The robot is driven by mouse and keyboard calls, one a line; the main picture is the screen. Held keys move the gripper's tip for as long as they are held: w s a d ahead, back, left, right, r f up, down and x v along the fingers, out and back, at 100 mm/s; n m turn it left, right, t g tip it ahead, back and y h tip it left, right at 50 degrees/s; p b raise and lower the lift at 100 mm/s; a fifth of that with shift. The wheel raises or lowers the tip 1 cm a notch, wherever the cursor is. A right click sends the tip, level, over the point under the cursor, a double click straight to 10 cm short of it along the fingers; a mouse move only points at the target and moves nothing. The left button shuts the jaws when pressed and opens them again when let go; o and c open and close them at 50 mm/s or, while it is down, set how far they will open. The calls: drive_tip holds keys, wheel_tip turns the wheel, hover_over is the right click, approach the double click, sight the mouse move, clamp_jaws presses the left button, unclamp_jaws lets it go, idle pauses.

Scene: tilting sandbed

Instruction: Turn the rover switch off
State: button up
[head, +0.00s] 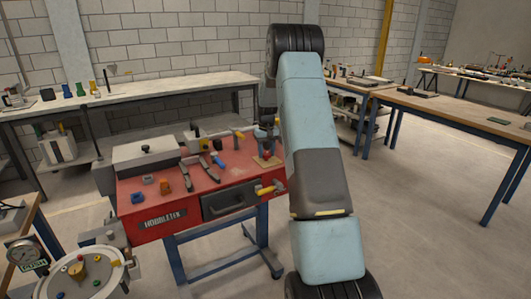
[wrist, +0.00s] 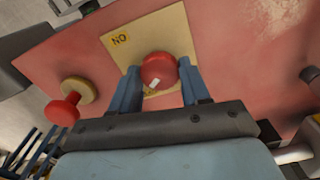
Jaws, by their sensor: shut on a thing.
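In the wrist view a round red switch knob (wrist: 160,70) with a short white mark sits on a cream plate (wrist: 112,43). A yellow label (wrist: 121,40) on the plate's upper left reads ON, upside down in the picture. The white mark is on the knob's lower left. My gripper (wrist: 158,88) has one blue finger on each side of the knob and is shut on it. In the head view the plate (head: 267,162) is at the right end of the red bench, and my arm hides most of the gripper.
The red bench top (head: 140,183) carries several tools and blocks. In the wrist view a red knob with a tan collar (wrist: 75,90) is left of the plate. A wooden table (head: 440,107) stands to the right.

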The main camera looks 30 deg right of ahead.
sight(266, 153)
drive_tip(key=shift+w+r+n, duration=0.1)
drive_tip(key=shift+n, duration=0.9)
drive_tip(key=o, duration=1.1)
drive_tip(key=shift+c, duration=0.2)
wheel_tip(266, 153, up, 14)
drive_tip(key=shift+f, duration=0.25)
